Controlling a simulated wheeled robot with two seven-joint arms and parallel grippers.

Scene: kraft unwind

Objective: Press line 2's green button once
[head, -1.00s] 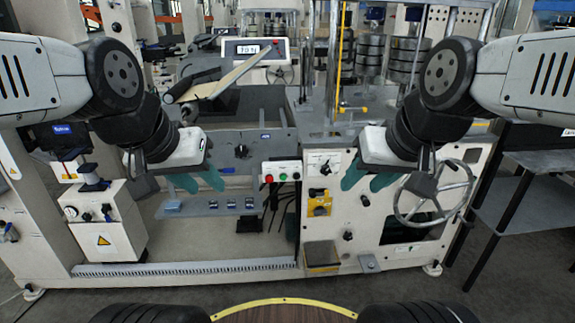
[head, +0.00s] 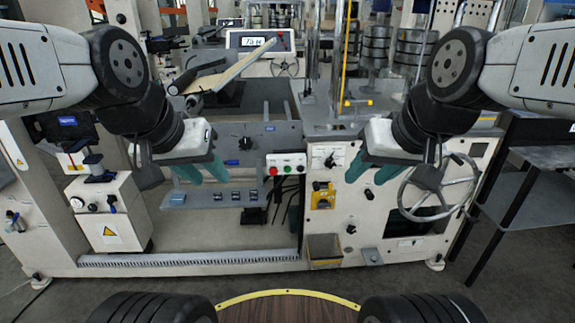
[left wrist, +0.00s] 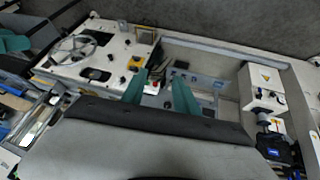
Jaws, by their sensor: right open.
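A white button box (head: 286,163) is on the front of the machine, left of the light control panel. It carries a red button (head: 273,170), a green button (head: 286,169) and a pale button (head: 300,168) in a row. My left gripper (head: 205,173) is left of the box, apart from it, with its teal fingers spread and empty. In the left wrist view its fingers (left wrist: 160,93) are apart, and a small pale box with a red spot (left wrist: 152,88) shows between them. My right gripper (head: 370,172) is open and empty, right of the box, in front of the control panel.
A handwheel (head: 440,187) is at the right of the machine front. A yellow switch plate (head: 323,196) is below the button box's right. A grey shelf (head: 235,196) with small parts is below left. A digital display (head: 258,41) stands behind. The space before the button box is clear.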

